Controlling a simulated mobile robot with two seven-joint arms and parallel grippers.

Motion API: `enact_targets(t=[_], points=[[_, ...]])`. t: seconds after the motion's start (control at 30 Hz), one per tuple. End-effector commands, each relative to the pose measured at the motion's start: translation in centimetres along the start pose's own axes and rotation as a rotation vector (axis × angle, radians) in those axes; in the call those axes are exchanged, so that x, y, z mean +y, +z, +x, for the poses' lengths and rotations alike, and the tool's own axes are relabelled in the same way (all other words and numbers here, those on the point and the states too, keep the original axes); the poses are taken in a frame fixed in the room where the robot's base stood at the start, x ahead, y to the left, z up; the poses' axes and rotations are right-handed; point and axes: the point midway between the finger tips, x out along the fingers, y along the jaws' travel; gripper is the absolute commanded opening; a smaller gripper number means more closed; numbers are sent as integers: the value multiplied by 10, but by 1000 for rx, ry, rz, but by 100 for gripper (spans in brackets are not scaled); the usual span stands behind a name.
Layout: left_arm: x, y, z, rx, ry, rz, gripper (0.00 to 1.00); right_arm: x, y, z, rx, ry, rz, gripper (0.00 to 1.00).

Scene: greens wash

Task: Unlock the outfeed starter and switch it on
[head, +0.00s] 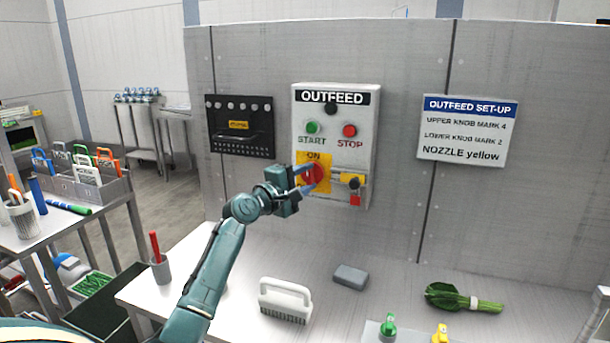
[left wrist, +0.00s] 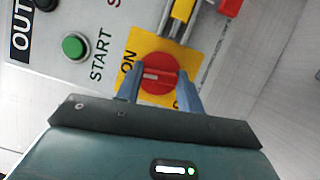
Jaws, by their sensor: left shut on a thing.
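The grey OUTFEED starter box (head: 362,130) is mounted on the wall. Its red rotary switch (head: 314,177) sits on a yellow plate, with ON lettered above it. My left gripper (head: 304,181) is shut on the red switch, partly hiding it. A yellow hasp (head: 350,179) is right of the switch. A red padlock (head: 355,199) hangs below it; how it is fastened is too small to tell. My right gripper is not in view.
The green START button (head: 313,127) and red STOP button (head: 349,130) are above the switch. A white OUTFEED SET-UP sign (head: 466,130) is on the right. Below, the bench holds a white brush (head: 286,299), a grey block (head: 351,276) and greens (head: 455,297).

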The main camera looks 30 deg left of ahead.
Motion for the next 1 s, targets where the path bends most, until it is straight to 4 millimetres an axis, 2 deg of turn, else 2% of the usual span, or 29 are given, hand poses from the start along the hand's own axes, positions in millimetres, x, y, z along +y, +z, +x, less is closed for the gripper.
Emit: enact_targets(t=[0.3,0.87,0.9,1.0], points=[[3,0,0,0,-45,116,14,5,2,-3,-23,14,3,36],[2,0,0,0,-55,143,14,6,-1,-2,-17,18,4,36],[2,0,0,0,-55,142,40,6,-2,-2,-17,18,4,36],[2,0,0,0,-55,141,48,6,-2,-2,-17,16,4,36]])
